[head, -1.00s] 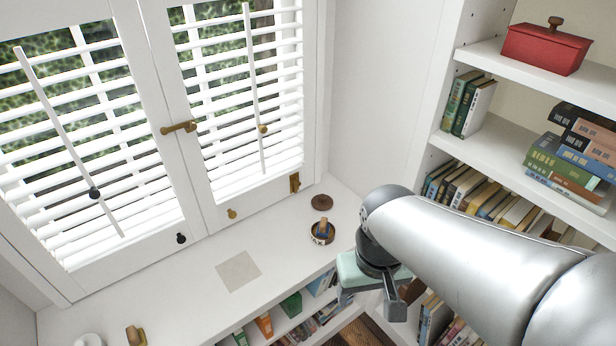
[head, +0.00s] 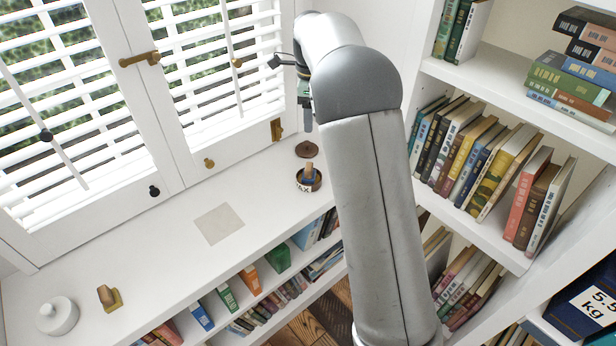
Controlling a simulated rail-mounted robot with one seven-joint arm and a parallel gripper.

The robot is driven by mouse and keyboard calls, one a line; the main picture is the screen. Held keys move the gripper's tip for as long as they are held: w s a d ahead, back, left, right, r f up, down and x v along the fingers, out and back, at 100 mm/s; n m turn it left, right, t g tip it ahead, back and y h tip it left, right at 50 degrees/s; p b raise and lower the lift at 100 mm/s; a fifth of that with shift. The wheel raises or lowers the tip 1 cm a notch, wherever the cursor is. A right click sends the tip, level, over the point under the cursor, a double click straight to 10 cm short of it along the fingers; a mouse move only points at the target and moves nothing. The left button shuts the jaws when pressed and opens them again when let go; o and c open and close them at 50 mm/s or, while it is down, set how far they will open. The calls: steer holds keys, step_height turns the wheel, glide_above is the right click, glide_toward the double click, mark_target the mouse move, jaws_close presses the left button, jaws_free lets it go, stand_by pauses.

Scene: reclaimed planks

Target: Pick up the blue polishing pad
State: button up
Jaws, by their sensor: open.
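A small wooden-handled piece with a blue part, which looks like the blue polishing pad (head: 309,173), sits in or on a round dark wax tin (head: 307,186). This is on the white sill near its right end. My gripper (head: 306,122) is above and behind it in the picture, near the window's right edge, and holds nothing that I can see. It is small, seen from the side and partly hidden by my arm. Its jaws are apart from the pad and tin.
A brown round lid (head: 306,149) lies just behind the tin. A pale square sheet (head: 219,224) lies mid-sill. A yellow pad with a wooden handle (head: 109,297) and a white lidded jar (head: 58,316) stand at left. Bookshelves (head: 490,235) rise at right. The sill between is clear.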

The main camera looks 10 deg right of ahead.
glide_above(309, 166)
steer(key=f, duration=1.1)
steer(key=shift+d+f, duration=0.2)
steer(key=shift+f, duration=0.15)
steer(key=f, duration=0.5)
steer(key=shift+s+a+f, duration=0.1)
steer(key=shift+a+f, duration=0.15)
steer(key=shift+f, duration=0.05)
steer(key=c, duration=1.1)
steer(key=shift+c, duration=0.2)
